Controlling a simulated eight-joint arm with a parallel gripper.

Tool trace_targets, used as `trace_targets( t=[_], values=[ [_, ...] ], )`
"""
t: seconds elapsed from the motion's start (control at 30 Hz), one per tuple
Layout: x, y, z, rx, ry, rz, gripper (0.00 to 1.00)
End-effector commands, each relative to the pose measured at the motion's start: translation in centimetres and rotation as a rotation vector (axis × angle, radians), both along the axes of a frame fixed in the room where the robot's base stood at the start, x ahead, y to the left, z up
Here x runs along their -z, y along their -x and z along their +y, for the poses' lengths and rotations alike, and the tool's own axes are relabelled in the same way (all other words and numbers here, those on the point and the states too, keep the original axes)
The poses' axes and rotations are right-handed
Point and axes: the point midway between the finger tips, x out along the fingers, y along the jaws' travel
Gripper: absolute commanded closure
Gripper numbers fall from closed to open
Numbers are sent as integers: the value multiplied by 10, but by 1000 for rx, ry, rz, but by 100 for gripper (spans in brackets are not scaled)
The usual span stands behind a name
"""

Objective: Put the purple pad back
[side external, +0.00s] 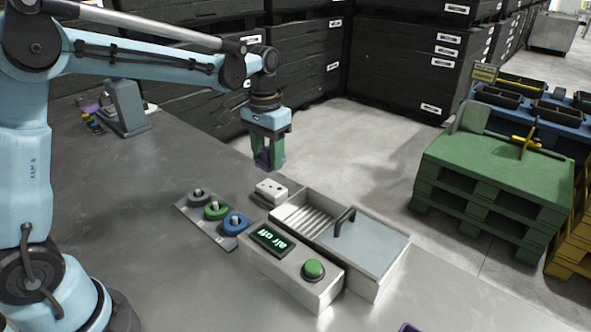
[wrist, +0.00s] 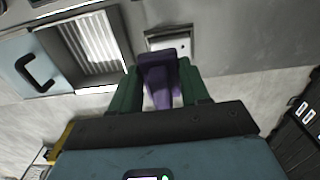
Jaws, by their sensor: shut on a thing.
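My gripper (side external: 268,160) is shut on the purple pad (wrist: 158,68), which sits between its green fingers in the wrist view. In the side view the pad shows only as a dark purple patch between the fingers. My gripper is above the far edge of the grey bench, beyond a small white block with dark holes (side external: 271,190). In the wrist view this block (wrist: 171,44) lies behind the pad and is partly hidden by it. I cannot tell whether the pad touches anything below.
A metal box (side external: 370,240) with a ribbed opening and handled lid stands beside a panel with a green button (side external: 313,269) and "air off" display. A plate with grey, green and blue knobs (side external: 217,211) lies left. A purple thing (side external: 408,327) shows at the bottom edge.

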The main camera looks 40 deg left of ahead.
Motion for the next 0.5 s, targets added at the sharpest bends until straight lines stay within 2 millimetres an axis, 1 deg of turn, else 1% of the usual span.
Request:
trace_targets(
  t=[0.03, 0.1, 0.17, 0.27, 0.5],
  values=[
    [2, 5, 7, 5, 2, 1, 87],
    [5, 9, 14, 16, 4, 1, 87],
    [8, 9, 19, 19, 4, 1, 87],
    [17, 5, 33, 17, 4, 1, 87],
    [47, -6, 83, 16, 5, 1, 87]
  ],
)
